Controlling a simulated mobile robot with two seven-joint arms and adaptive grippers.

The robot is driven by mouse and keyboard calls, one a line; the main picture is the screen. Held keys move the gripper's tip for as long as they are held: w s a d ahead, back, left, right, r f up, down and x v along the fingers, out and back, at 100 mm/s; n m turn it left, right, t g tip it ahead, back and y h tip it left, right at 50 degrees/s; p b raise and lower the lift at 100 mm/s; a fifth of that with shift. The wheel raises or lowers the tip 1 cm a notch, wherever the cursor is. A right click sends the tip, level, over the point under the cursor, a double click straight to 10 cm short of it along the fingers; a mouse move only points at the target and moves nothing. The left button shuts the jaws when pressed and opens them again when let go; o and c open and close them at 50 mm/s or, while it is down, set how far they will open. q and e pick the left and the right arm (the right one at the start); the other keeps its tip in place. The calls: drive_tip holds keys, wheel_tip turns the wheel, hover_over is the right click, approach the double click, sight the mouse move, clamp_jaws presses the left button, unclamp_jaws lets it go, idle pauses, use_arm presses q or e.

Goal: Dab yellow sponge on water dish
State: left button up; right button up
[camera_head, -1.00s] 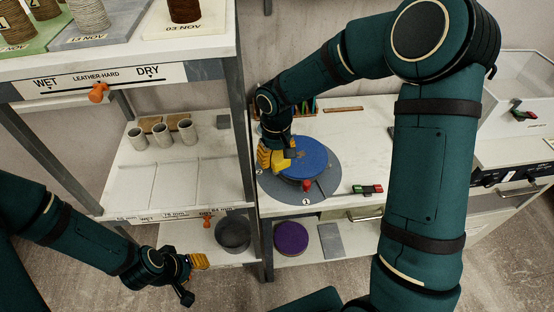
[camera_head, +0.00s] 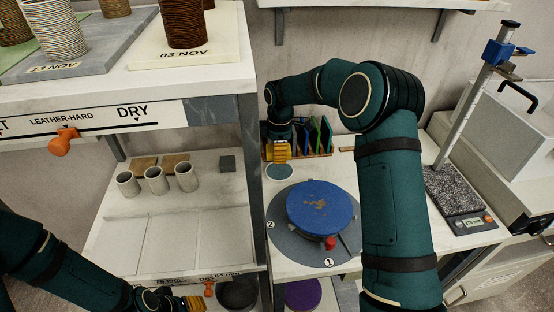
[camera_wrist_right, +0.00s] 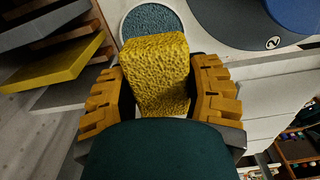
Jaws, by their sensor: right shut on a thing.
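The yellow sponge (camera_wrist_right: 154,72) is a porous block held between the orange finger pads of my right gripper (camera_wrist_right: 158,90) in the right wrist view. In the head view my right gripper (camera_head: 278,150) is near the back of the table, just behind the water dish (camera_head: 279,172). The dish is round and shallow with teal contents. In the wrist view the sponge overlaps the near edge of the dish (camera_wrist_right: 154,16); I cannot tell whether they touch. My left gripper (camera_head: 190,303) is at the bottom left, partly cut off, its opening unclear.
A blue disc (camera_head: 320,205) lies on a grey turntable (camera_head: 285,240) in front of the dish. A rack of coloured upright pieces (camera_head: 312,138) stands beside my right gripper. A shelf with small cups (camera_head: 156,180) is at left, and a scale (camera_head: 465,222) at right.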

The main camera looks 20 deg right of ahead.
sight(279, 170)
drive_tip(key=shift+w+d+f+n, duration=0.1)
drive_tip(key=shift+w+d+n, duration=0.05)
drive_tip(key=shift+w+n, duration=0.2)
drive_tip(key=shift+w+f, duration=0.1)
drive_tip(key=shift+d+f+b, duration=0.2)
drive_tip(key=shift+d+b, duration=0.05)
drive_tip(key=shift+b, duration=0.1)
drive_tip(key=shift+a+f+b, duration=0.1)
drive_tip(key=shift+f+b, duration=0.35)
drive_tip(key=shift+f, duration=0.15)
wheel_tip(279, 170, down, 3)
drive_tip(key=shift+r+b, duration=0.2)
drive_tip(key=shift+b, duration=0.8)
use_arm(q)
drive_tip(key=shift+s+a+f+b+x, duration=0.1)
drive_tip(key=shift+s+a+b+x, duration=0.1)
drive_tip(key=shift+x, duration=0.6)
drive_tip(key=shift+s+a+f+b+x, duration=0.1)
drive_tip(key=shift+b+x, duration=0.1)
drive_tip(key=shift+x, duration=0.65)
drive_tip(key=shift+s+a+b+x, duration=0.1)
drive_tip(key=shift+b+x, duration=0.1)
drive_tip(key=shift+x, duration=0.6)
use_arm(e)
drive_tip(key=shift+f, duration=0.85)
use_arm(q)
drive_tip(key=shift+f, duration=0.2)
use_arm(e)
drive_tip(key=shift+f, duration=0.5)
